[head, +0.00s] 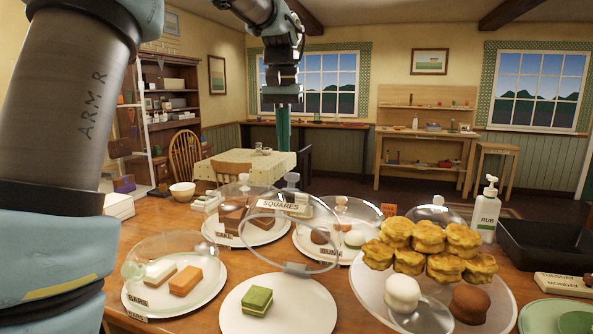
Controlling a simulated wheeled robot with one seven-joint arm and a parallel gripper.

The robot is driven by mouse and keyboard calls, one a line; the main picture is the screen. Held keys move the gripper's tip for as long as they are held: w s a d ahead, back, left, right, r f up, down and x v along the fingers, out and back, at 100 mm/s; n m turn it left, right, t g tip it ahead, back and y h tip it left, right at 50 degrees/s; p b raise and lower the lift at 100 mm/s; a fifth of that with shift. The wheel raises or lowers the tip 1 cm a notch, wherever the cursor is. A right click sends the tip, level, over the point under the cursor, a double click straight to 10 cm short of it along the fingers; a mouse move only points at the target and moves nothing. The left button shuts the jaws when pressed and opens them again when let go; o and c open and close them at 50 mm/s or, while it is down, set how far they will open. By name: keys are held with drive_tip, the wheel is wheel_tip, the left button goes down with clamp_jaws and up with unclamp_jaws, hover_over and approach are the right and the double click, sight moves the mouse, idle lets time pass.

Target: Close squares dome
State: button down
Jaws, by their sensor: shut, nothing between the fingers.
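The squares dome (337,228) is a clear cover with a "SQUARES" label (280,205) at its upper edge. It stands tipped up and open at the back of its round white plate (310,316), by a small grey hinge-like piece (296,269). A green layered square cake (257,301) sits uncovered on the plate. My gripper (283,146) points down with its teal fingers together and empty. In the picture it is above the dome and apart from it; its exact depth is hard to tell.
A clear dome labelled "BARS" (138,302) covers cakes at the left. Other domed plates stand behind. At right, a plate of pastries (365,285) stands close to the squares plate, near a soap bottle (488,209) and black tray (545,246).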

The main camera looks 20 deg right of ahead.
drive_tip(key=s+d+r, duration=0.2)
drive_tip(key=d+r, duration=0.1)
drive_tip(key=d, duration=0.1)
drive_tip(key=shift+m, duration=0.3)
drive_tip(key=f+p, duration=0.1)
drive_tip(key=f, duration=0.1)
drive_tip(key=a+f+p, duration=0.1)
drive_tip(key=f, duration=0.2)
drive_tip(key=s+f+p, duration=0.1)
drive_tip(key=f, duration=0.2)
drive_tip(key=shift+a+f, duration=0.2)
drive_tip(key=shift+a, duration=0.1)
drive_tip(key=shift+s+a+p, duration=0.45)
drive_tip(key=shift+s+a, duration=0.05)
